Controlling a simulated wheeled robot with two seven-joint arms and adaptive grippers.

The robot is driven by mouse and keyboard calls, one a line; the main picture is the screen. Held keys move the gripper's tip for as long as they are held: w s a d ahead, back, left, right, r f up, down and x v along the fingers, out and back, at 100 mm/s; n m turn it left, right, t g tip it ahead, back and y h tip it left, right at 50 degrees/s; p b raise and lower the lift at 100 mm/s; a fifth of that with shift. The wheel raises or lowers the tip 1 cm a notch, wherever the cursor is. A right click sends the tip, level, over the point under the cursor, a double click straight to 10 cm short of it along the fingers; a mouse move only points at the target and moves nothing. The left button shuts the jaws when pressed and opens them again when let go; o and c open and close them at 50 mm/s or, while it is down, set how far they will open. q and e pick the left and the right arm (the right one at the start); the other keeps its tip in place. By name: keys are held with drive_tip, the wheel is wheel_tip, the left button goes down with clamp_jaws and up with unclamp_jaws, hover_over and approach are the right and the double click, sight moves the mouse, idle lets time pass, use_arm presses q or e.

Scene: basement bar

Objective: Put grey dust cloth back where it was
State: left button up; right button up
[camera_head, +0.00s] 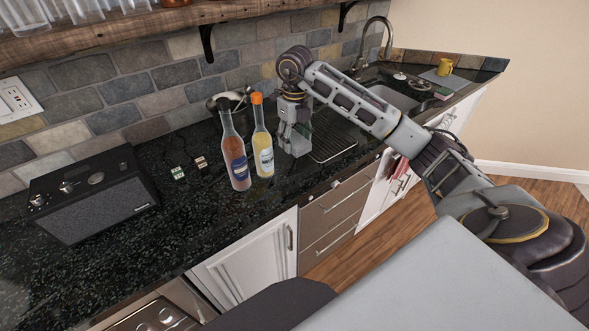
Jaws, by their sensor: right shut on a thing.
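My right gripper (292,143) points down over the dark counter, just behind and to the right of two bottles. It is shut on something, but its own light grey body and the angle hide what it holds. I cannot tell a grey dust cloth apart from the gripper there. My left gripper is not in view.
A reddish bottle (233,155) and a yellow bottle with an orange cap (262,142) stand close to the gripper. A black radio (100,195) stands at left. The sink (390,97) and tap (385,35) lie behind my right arm. The front-middle counter is mostly clear.

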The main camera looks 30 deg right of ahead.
hover_over(295, 170)
drive_tip(key=shift+f, duration=3.1)
drive_tip(key=shift+f+p, duration=0.4)
drive_tip(key=shift+f, duration=1.5)
drive_tip(key=shift+f, duration=0.1)
drive_tip(key=o, duration=0.9)
drive_tip(key=shift+r+b, duration=0.55)
drive_tip(key=shift+r, duration=5.6)
